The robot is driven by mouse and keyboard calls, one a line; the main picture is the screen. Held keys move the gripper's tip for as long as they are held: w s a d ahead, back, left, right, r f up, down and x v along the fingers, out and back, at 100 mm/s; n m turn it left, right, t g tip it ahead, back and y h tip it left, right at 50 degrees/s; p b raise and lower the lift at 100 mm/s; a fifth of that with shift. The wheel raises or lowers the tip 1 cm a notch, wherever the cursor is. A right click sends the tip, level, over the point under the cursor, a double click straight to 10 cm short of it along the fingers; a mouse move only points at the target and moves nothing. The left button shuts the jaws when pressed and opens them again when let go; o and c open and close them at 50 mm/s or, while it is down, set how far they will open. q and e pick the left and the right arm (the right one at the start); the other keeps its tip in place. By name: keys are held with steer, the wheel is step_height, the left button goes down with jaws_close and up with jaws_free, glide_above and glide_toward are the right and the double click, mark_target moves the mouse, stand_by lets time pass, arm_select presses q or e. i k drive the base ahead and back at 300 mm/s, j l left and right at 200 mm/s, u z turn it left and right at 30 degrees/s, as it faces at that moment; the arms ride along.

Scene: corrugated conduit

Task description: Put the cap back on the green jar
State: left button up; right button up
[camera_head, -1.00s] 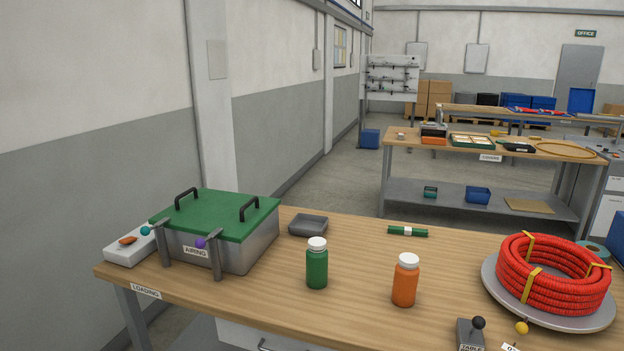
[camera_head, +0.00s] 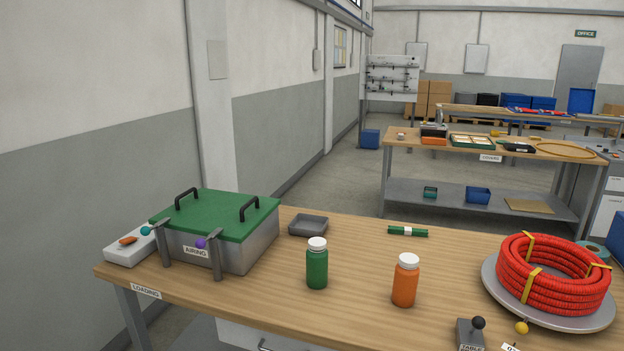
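The green jar (camera_head: 317,269) stands upright near the middle of the wooden workbench (camera_head: 255,295). A white cap (camera_head: 317,244) sits on its top. An orange jar (camera_head: 405,284), also with a white cap (camera_head: 408,261), stands upright to its right. A small grey tray (camera_head: 308,225) lies behind the green jar and looks empty. Neither of my grippers is in view.
A metal box with a green lid (camera_head: 215,213) stands at the left, with levers at its front. A red corrugated conduit coil (camera_head: 553,275) rests on a grey disc at the right. A green roll (camera_head: 407,231) lies at the back. A joystick (camera_head: 472,332) stands at the front.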

mark_target(317, 260)
steer(key=i+l+u, duration=0.25)
steer(key=l, duration=0.15)
steer(key=l+u, duration=0.2)
steer(key=l, duration=0.2)
steer(key=i+l+u, duration=0.1)
steer(key=l+u, duration=0.15)
steer(key=l, duration=0.2)
steer(key=l+u, duration=0.2)
steer(key=l, duration=0.25)
steer(key=i, duration=0.05)
